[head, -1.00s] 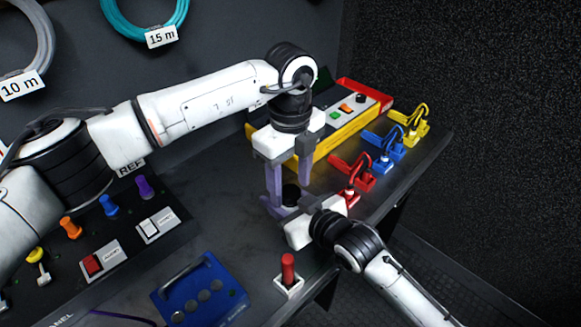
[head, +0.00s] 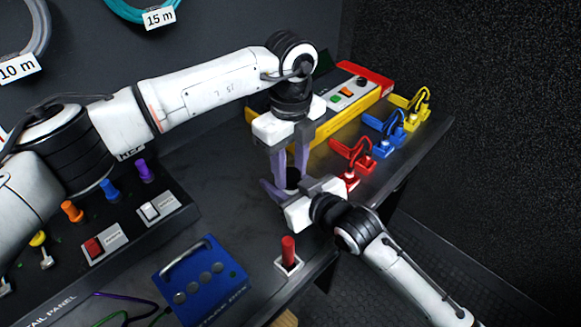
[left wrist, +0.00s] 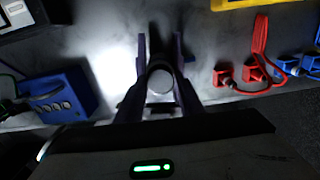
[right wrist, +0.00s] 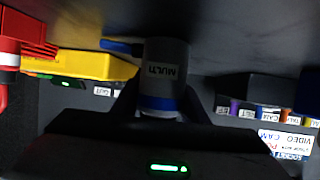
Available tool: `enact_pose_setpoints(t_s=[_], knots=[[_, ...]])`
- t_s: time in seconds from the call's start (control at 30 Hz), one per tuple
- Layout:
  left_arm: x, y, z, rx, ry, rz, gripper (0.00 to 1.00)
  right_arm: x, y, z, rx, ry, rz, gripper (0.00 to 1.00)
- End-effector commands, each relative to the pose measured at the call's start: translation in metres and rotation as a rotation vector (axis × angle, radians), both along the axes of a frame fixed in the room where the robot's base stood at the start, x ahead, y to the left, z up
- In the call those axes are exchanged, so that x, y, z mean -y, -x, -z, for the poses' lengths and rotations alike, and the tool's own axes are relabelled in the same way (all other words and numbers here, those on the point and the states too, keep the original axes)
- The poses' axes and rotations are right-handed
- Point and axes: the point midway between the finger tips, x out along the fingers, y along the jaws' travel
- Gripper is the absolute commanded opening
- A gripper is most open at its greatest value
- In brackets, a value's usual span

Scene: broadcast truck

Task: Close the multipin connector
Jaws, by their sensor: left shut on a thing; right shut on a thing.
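The multipin connector is a dark upright cylinder (head: 292,179) on the bench, mostly hidden by my fingers in the head view. In the right wrist view it is a dark grey body (right wrist: 166,68) with an upside-down "MULTI" label and a blue band. The left wrist view shows its round grey end (left wrist: 160,81). My left gripper (head: 291,176) points down from above, its purple fingers on either side of the connector, shut on it. My right gripper (head: 275,189) comes in level from the front right and is shut on it too. The exact contact spots are hidden.
Red (head: 352,156), blue (head: 384,135) and yellow (head: 413,110) cabled connectors line the bench's right edge. A yellow-sided unit (head: 345,118) stands behind the grippers. A blue box (head: 203,277) and a red plug (head: 288,250) sit in front. Bare bench lies left of the connector.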

Motion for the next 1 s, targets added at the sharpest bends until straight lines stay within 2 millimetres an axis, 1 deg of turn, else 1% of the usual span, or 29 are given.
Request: enact_pose_setpoints(t_s=[0.1,0.23,0.5,0.53,0.63,0.9,1.0], knots=[[-0.0002,0.0001,-0.0003,-0.001,-0.001,0.135,0.07,0.0004,-0.0001,0.0006,-0.001,0.001,0.001,0.00],[-0.0003,0.0001,-0.0001,-0.001,-0.001,0.250,0.07,0.0004,-0.0001,0.0006,-0.001,0.000,0.001,0.00],[-0.0001,0.0003,0.0000,-0.001,0.000,0.268,0.07,0.0004,-0.0001,0.0007,-0.002,0.001,0.001,0.00],[-0.0001,0.0003,0.0000,-0.001,0.000,0.268,0.36,0.0004,-0.0001,0.0007,-0.002,0.001,0.001,0.00],[-0.0001,0.0003,0.0000,-0.001,0.000,0.267,0.52,0.0004,-0.0001,0.0006,-0.001,0.000,0.001,0.00],[-0.0001,0.0001,-0.0001,-0.001,0.000,0.266,0.53,0.0004,-0.0001,0.0006,-0.001,0.001,0.001,0.00],[0.0000,-0.0001,-0.0038,0.001,0.000,0.266,0.53,0.0005,0.0000,0.0006,-0.001,0.001,0.001,0.00]])
